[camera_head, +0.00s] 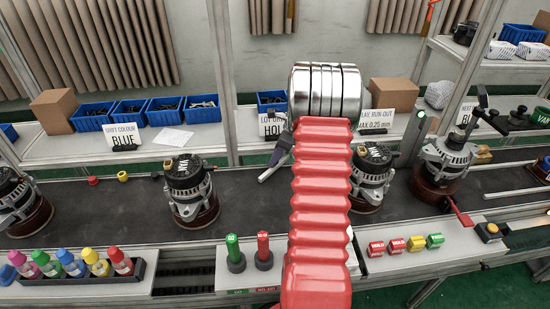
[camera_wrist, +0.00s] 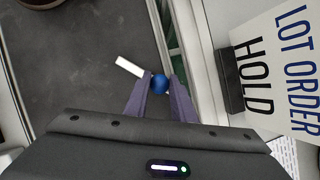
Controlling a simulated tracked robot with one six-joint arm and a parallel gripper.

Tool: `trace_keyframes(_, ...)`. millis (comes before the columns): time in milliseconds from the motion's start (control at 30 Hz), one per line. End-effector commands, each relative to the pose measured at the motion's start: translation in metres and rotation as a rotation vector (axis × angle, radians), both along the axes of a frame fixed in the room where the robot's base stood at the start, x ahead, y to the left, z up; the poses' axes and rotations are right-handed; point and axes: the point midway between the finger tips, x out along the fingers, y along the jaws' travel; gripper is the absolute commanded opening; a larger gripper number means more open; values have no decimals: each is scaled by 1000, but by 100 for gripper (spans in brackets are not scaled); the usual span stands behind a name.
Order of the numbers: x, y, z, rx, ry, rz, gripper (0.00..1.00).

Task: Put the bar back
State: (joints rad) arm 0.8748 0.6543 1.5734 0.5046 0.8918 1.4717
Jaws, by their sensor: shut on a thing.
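My gripper (camera_wrist: 160,88) is shut on a blue rounded end (camera_wrist: 159,84) in the wrist view. A pale bar (camera_wrist: 129,67) shows just beyond the fingers, seemingly part of the same thing; the join is hidden by a finger. In the head view my red arm hides most of the gripper; a dark finger (camera_head: 284,150) shows left of the arm. A silvery bar end (camera_head: 270,173) sticks out down and left from it, above the dark belt (camera_head: 120,205). The wrist view shows the held bar over the belt's edge, beside the LOT ORDER HOLD sign (camera_wrist: 277,68).
Alternators stand on the belt left (camera_head: 187,188), behind my arm (camera_head: 370,175) and right (camera_head: 443,160). Green (camera_head: 234,250) and red (camera_head: 263,248) handled pieces stand on the front ledge. A rack of coloured bottles (camera_head: 137,278) is front left. Blue bins (camera_head: 163,111) line the back shelf.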

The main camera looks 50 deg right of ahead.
Motion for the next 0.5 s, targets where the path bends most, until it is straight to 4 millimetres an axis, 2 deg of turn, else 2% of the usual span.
trace_keyframes(167, 0, 0, -2, 0, 0, 0, 7)
trace_keyframes(200, 0, 0, -2, 0, 0, 0, 26)
trace_keyframes(433, 0, 0, -1, 0, 0, 0, 42)
trace_keyframes(500, 0, 0, -1, 0, 0, 0, 42)
